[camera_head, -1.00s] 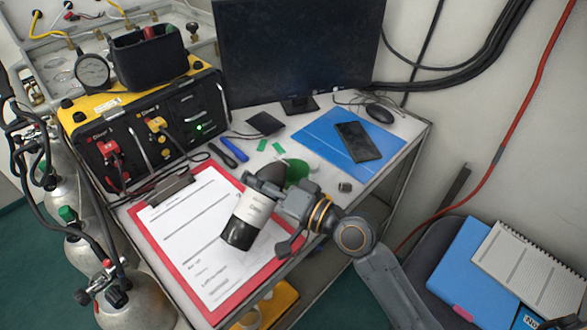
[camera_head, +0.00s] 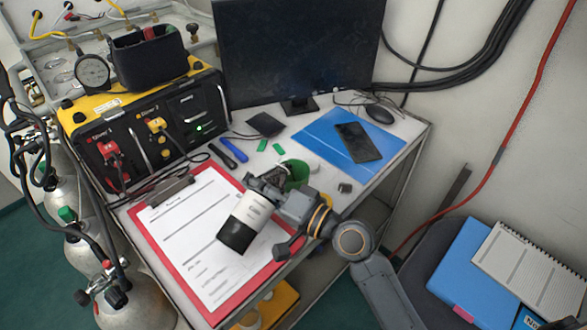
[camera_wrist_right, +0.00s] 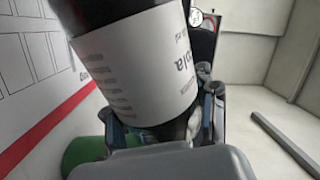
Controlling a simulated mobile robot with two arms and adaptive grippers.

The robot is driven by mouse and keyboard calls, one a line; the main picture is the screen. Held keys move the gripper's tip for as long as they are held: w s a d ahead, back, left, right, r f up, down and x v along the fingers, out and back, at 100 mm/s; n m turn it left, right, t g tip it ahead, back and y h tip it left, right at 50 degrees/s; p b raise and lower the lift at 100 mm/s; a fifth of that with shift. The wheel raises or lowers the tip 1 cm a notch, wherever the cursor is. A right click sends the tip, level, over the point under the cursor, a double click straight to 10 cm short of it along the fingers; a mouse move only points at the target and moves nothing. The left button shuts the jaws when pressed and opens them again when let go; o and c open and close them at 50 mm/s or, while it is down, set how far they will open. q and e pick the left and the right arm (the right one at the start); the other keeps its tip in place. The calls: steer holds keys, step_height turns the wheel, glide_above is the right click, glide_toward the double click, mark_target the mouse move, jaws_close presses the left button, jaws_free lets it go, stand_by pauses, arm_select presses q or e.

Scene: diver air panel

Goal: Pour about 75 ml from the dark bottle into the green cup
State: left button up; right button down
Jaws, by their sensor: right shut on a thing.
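The dark bottle (camera_head: 238,236) with a white label is held by my right gripper (camera_head: 264,188) above the red clipboard. Its dark base points to the lower left and its neck end to the upper right, so it is strongly tilted. The green cup (camera_head: 297,172) stands on the table just beyond the gripper, partly hidden by it. The bottle's mouth is hidden, so I cannot tell whether liquid flows. In the right wrist view the label (camera_wrist_right: 140,65) fills the middle between the fingers, and the green cup (camera_wrist_right: 85,152) shows at lower left. My left gripper is not in view.
The red clipboard (camera_head: 276,262) with paper lies at the table's front. A blue folder (camera_head: 318,137) with a black phone (camera_head: 358,142) lies right of the cup. A monitor (camera_head: 295,50) stands behind. The yellow-black air panel (camera_head: 140,130) is at left.

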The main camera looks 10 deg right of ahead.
steer(key=shift+w+d+r+m+p, duration=0.1)
steer(key=shift+w+r+m+p, duration=0.05)
steer(key=shift+r+m+p, duration=0.2)
stand_by(0.6)
steer(key=shift+r+m+p, duration=0.3)
steer(key=shift+m+p, duration=0.25)
steer(key=shift+p, duration=0.05)
stand_by(0.7)
steer(key=b, duration=0.1)
steer(key=f+n+b, duration=0.1)
steer(key=s+f+n+b, duration=0.1)
steer(key=shift+a+f, duration=0.2)
steer(key=shift+a, duration=0.15)
steer(key=r+n, duration=0.1)
steer(key=r+n+p, duration=0.1)
steer(key=shift+w+d+r, duration=0.1)
steer(key=shift+w+r, duration=0.1)
steer(key=shift+r, duration=0.15)
steer(key=shift+w+d+r+n, duration=0.1)
steer(key=shift+w+d+n, duration=0.05)
steer(key=shift+n, duration=0.25)
steer(key=shift+w+d+r+n+p, duration=0.1)
steer(key=shift+r+n+p, duration=0.3)
steer(key=shift+n, duration=0.2)
